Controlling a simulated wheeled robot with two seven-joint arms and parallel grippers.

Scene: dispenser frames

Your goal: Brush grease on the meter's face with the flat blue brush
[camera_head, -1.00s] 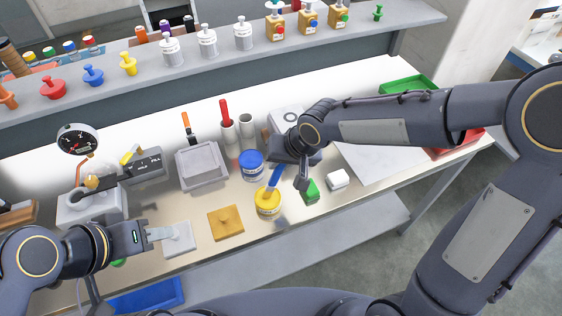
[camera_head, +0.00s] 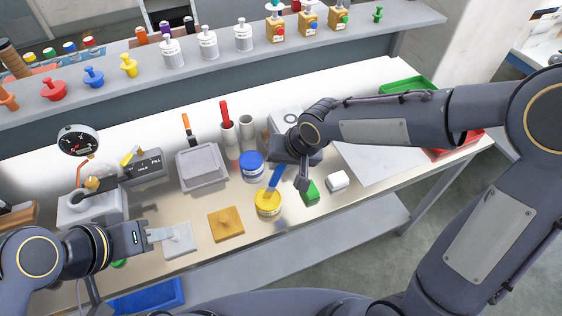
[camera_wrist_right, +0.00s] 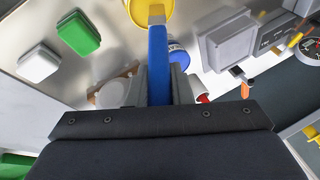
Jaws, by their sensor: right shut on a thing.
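The flat blue brush (camera_head: 276,178) is held by my right gripper, which is shut on its handle; the brush also shows between the fingers in the right wrist view (camera_wrist_right: 158,62). Its lower end is at the mouth of the yellow jar (camera_head: 268,207), which also shows at the top of the wrist view (camera_wrist_right: 152,10). The brush tip is hard to make out there. The meter (camera_head: 78,140) is a round black dial at the far left, well away from the brush. My left gripper (camera_head: 160,235) is low at the left beside a pale grey block; its finger gap is unclear.
A blue jar (camera_head: 252,165), an orange-brown pad (camera_head: 226,224), a green block (camera_head: 311,192) and a white block (camera_head: 337,180) surround the yellow jar. A grey square box (camera_head: 201,167) and a dark labelled box (camera_head: 142,166) lie toward the meter. A shelf runs behind.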

